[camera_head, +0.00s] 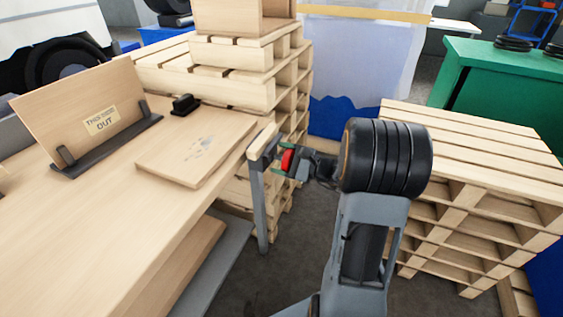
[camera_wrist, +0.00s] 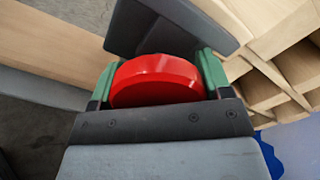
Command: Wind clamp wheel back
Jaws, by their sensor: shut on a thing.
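The clamp wheel is a red round wheel (camera_head: 287,161) at the end of the workbench, on the right of the wooden clamp jaw (camera_head: 262,142). In the wrist view the red wheel (camera_wrist: 157,81) fills the space between the green finger pads. My gripper (camera_head: 289,162) reaches it from the right and is shut on it, one finger on each side. In the wrist view my gripper (camera_wrist: 157,83) hides the lower part of the wheel. The wheel's spindle cannot be seen in either view.
The workbench (camera_head: 90,235) carries a loose board (camera_head: 195,147) and a leaning board with a sign (camera_head: 80,103). Stacked pallets stand behind the bench (camera_head: 240,90) and to the right of my arm (camera_head: 470,150). A green cabinet (camera_head: 500,85) stands at the back right.

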